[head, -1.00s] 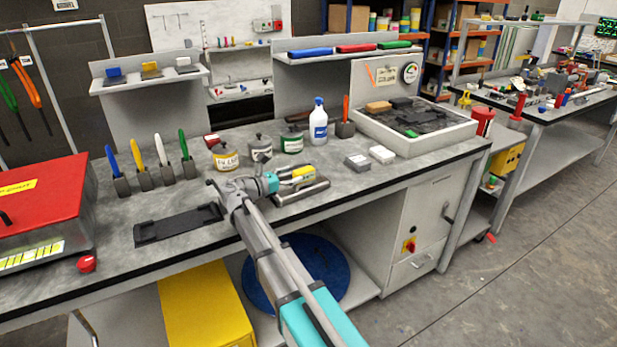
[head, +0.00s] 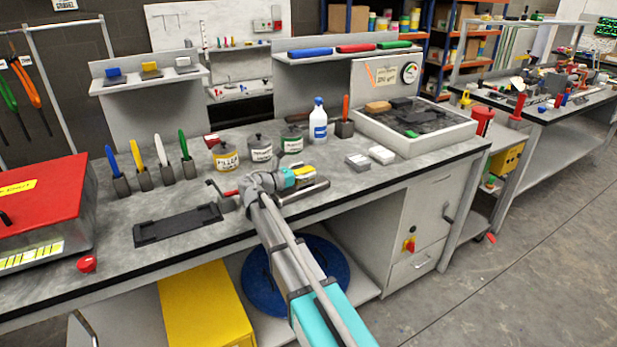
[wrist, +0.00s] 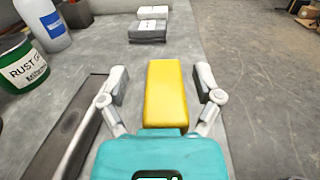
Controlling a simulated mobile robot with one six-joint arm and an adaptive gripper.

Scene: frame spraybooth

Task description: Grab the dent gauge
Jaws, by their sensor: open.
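The dent gauge appears to be the yellow block (wrist: 165,92), lying lengthwise ahead of the teal palm in the wrist view. My gripper (wrist: 162,85) is open, with one finger on each side of the block and visible gaps between. In the head view, my gripper (head: 303,175) is over the front part of the bench, and a little of the yellow block (head: 304,168) shows there. My arm and gripper hide much of it. I cannot tell whether the palm touches it.
Several labelled tins, including a green one (wrist: 20,62), and a white bottle (head: 318,122) stand behind my gripper. Two small stacks, grey (head: 358,161) and white (head: 381,154), lie to the right. A black tray (head: 178,225) lies left. Bare bench (head: 335,180) shows right of my gripper.

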